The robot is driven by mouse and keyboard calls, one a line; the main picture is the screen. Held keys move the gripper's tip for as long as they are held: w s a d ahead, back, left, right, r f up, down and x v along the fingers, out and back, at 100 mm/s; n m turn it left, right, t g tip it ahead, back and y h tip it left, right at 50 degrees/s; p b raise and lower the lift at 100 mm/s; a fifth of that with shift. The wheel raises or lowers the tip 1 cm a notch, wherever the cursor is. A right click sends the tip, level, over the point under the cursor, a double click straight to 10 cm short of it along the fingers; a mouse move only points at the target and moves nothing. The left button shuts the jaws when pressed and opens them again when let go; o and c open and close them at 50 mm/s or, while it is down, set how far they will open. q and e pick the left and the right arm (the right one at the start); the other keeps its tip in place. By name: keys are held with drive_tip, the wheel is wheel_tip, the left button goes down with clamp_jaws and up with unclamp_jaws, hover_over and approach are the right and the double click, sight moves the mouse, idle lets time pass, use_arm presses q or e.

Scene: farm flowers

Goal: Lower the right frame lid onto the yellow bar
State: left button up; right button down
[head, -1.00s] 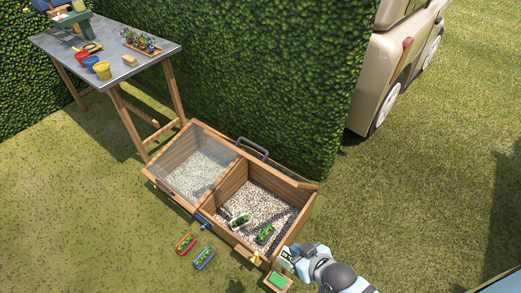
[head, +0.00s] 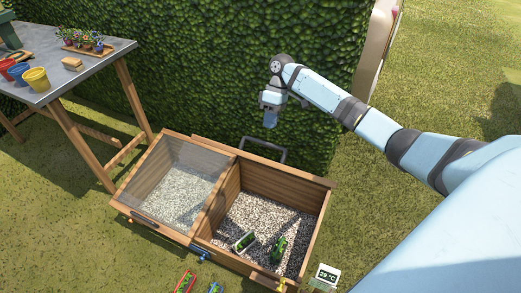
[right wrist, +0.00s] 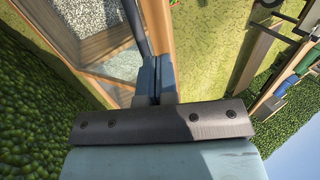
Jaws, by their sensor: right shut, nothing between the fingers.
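The wooden cold frame (head: 205,215) stands on the grass; its left half lies under a clear lid and its right half is open. The right frame lid (head: 310,178) is raised at the back, seen nearly edge-on, with a dark handle (head: 262,148) behind it. A small yellow piece (head: 283,284), apparently the yellow bar, sits at the front edge of the right half. My right gripper (head: 270,121) is shut and empty, above and behind the lid near the hedge. In the right wrist view its closed fingers (right wrist: 158,75) are beside the wooden frame edge (right wrist: 157,25). My left gripper is out of view.
Two green-planted trays (head: 245,242) (head: 279,247) lie on the gravel inside the right half. A 29 °C display (head: 327,274) stands at front right. The hedge (head: 220,70) is close behind. A potting table (head: 95,65) is at left.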

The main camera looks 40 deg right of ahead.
sight(274, 165)
drive_tip(key=b+x, duration=0.1)
drive_tip(key=x, duration=0.8)
drive_tip(key=shift+s+a+f, duration=0.15)
drive_tip(key=shift+f, duration=0.1)
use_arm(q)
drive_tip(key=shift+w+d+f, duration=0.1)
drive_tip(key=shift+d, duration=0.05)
